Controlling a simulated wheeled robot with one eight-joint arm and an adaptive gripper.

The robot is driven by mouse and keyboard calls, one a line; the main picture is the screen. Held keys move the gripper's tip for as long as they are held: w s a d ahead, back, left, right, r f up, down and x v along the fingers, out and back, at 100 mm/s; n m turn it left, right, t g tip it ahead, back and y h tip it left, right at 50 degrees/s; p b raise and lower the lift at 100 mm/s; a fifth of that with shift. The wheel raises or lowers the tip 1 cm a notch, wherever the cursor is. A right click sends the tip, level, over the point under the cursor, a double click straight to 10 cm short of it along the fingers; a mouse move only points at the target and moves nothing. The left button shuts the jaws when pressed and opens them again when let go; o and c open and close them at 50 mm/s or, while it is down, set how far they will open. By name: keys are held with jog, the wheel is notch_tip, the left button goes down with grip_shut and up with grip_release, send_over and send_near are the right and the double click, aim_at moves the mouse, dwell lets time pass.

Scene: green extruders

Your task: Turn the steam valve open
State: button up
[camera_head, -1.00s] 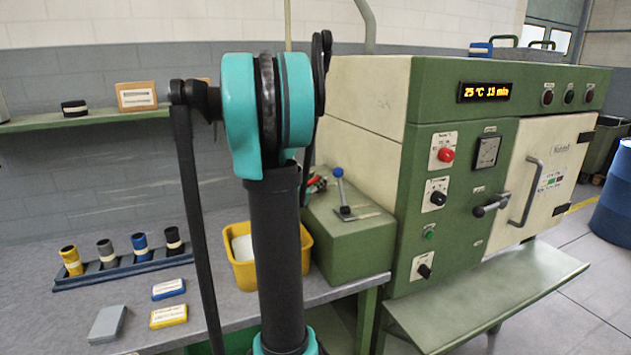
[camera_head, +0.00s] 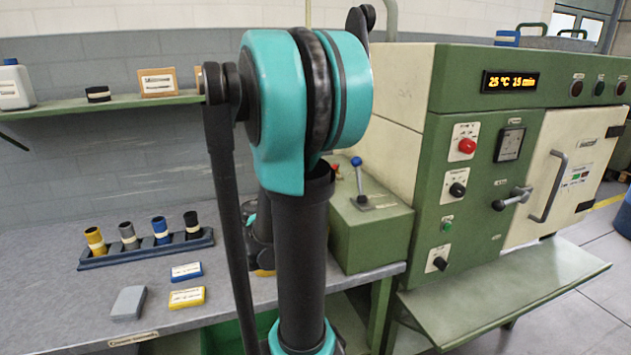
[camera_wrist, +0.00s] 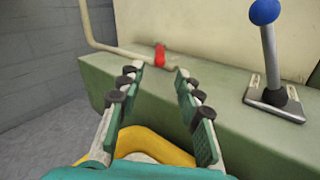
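In the wrist view, a pale pipe comes down the wall and bends along the back of a green box (camera_wrist: 235,125). A red fitting (camera_wrist: 160,55), possibly the valve handle, sits on the pipe. My gripper (camera_wrist: 158,71) is open and empty, its fingers apart below and in front of the red fitting and not visibly touching it. A lever with a blue ball knob (camera_wrist: 264,12) stands tilted on the box, right of the gripper. In the head view the blue-knobbed lever (camera_head: 357,163) stands on the green box (camera_head: 372,235); my arm hides the gripper.
The green oven (camera_head: 455,105) with a cream door (camera_head: 560,165) stands right of the box. A rack of several coloured cylinders (camera_head: 148,252) and small blocks lie on the grey bench (camera_head: 80,310) at the left.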

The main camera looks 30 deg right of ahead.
jog(key=shift+c, duration=0.6)
